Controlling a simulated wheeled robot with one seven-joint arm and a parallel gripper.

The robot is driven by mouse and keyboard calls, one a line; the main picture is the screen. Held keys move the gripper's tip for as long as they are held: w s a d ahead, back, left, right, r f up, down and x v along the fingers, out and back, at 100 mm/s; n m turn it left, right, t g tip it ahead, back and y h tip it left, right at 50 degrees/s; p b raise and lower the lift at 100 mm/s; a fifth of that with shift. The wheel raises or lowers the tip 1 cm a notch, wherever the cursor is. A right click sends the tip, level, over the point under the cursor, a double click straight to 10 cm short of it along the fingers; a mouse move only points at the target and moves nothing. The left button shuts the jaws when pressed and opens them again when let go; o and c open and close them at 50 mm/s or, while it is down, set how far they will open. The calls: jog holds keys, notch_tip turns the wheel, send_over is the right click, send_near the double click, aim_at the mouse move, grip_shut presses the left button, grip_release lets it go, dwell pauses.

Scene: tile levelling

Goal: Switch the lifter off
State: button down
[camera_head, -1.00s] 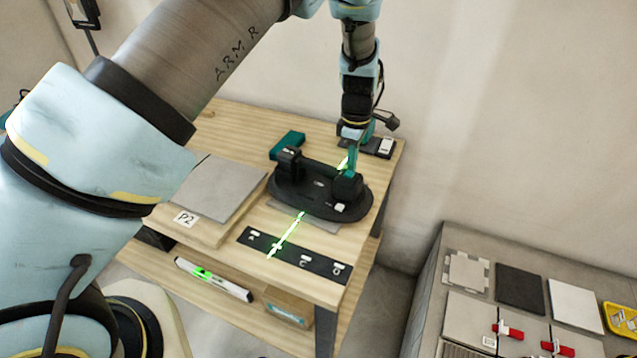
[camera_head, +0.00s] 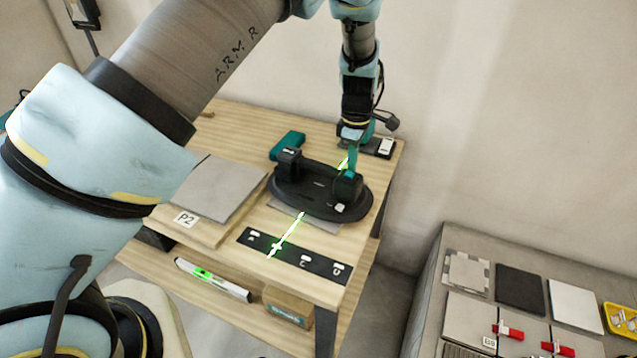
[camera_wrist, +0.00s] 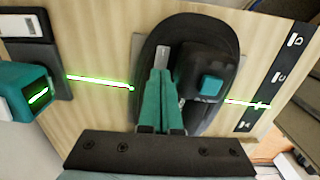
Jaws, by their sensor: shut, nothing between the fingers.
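The lifter (camera_head: 315,200) is a dark oval suction device with a raised handle, lying on a grey tile on the wooden table. In the wrist view its body (camera_wrist: 216,62) carries a teal square button (camera_wrist: 211,86) on a dark housing. A small pale switch-like part (camera_wrist: 162,56) shows just ahead of my fingertips. My gripper (camera_head: 352,172) is over the right end of the lifter, pointing down. In the wrist view my gripper (camera_wrist: 160,75) has its teal fingers together with nothing between them, left of the teal button. I cannot tell whether the fingertips touch the lifter.
A dark strip with white labels (camera_head: 318,265) lies at the table's front, crossed by a green laser line. A grey slab marked P2 (camera_head: 213,190) is left of the lifter. A dark device (camera_head: 378,147) stands at the back right. A grey bench (camera_head: 428,290) with tiles is at right.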

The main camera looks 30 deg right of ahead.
jog(key=shift+f+b, duration=0.5)
jog(key=shift+f, duration=0.5)
dwell(0.7)
jog(key=shift+r, duration=0.1)
jog(key=shift+r+p, duration=2.6)
jog(key=shift+r, duration=0.95)
